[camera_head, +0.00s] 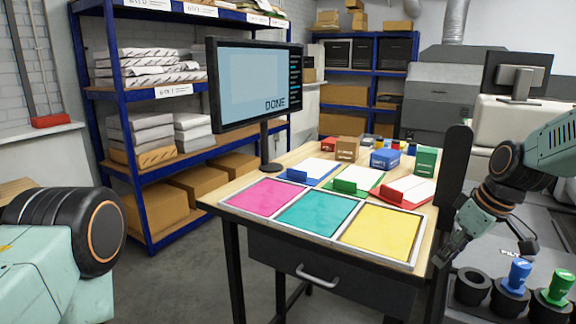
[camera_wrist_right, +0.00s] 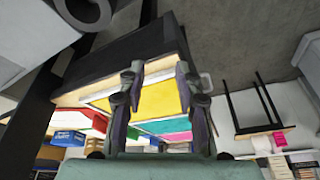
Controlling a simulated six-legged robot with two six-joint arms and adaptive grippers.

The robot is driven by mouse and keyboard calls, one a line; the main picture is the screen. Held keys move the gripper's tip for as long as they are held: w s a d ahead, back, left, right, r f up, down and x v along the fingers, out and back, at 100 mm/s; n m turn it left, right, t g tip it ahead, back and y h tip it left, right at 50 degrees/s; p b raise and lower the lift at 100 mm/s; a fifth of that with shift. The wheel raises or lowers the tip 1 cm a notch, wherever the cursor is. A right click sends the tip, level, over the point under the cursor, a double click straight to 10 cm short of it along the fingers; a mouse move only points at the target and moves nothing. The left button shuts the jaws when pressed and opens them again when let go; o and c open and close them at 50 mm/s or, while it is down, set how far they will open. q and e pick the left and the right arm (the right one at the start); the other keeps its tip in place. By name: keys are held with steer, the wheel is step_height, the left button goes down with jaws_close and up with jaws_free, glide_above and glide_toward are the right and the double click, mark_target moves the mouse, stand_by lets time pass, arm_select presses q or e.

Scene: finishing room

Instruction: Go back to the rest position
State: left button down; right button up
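My right gripper (camera_head: 486,250) is at the right of the head view, beside the table's right end and above the holders there. Its two fingers are spread apart, with nothing between them. The right wrist view also shows the fingers of this gripper (camera_wrist_right: 159,68) apart, with the yellow pad (camera_wrist_right: 157,100) in the background behind the gap. Of my left arm, only a pale green and black link shows at the lower left of the head view. My left gripper is out of view.
The wooden table (camera_head: 228,203) carries pink (camera_head: 258,197), teal (camera_head: 316,213) and yellow (camera_head: 380,230) pads, with cards and stamps behind. A monitor (camera_head: 253,85) reads "DONE". Blue (camera_head: 518,273) and green (camera_head: 559,287) handled stamps stand in black holders. Open floor lies left of the table.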

steer(key=s+a+f+m+g+b, duration=0.1)
steer(key=s+a+f+b, duration=0.1)
steer(key=s+f, duration=0.5)
steer(key=s+a+f+m+h+b, duration=0.1)
steer(key=s+a+f+b, duration=0.15)
steer(key=f, duration=0.95)
steer(key=s+a+f+m+g+b, duration=0.1)
steer(key=s+a+f, duration=0.3)
steer(key=f, duration=0.5)
steer(key=s+f+m+b, duration=0.1)
steer(key=s+f, duration=0.3)
steer(key=s, duration=0.3)
steer(key=s+f+m+g+b, duration=0.1)
steer(key=s+f, duration=0.3)
steer(key=s, duration=0.4)
steer(key=s+f+m+h+b, duration=0.1)
steer(key=s+f, duration=0.3)
steer(key=s, duration=0.4)
steer(key=shift+a+f+b, duration=0.15)
steer(key=shift+a+b, duration=0.25)
steer(key=shift+b, duration=0.5)
steer(key=shift+s, duration=0.1)
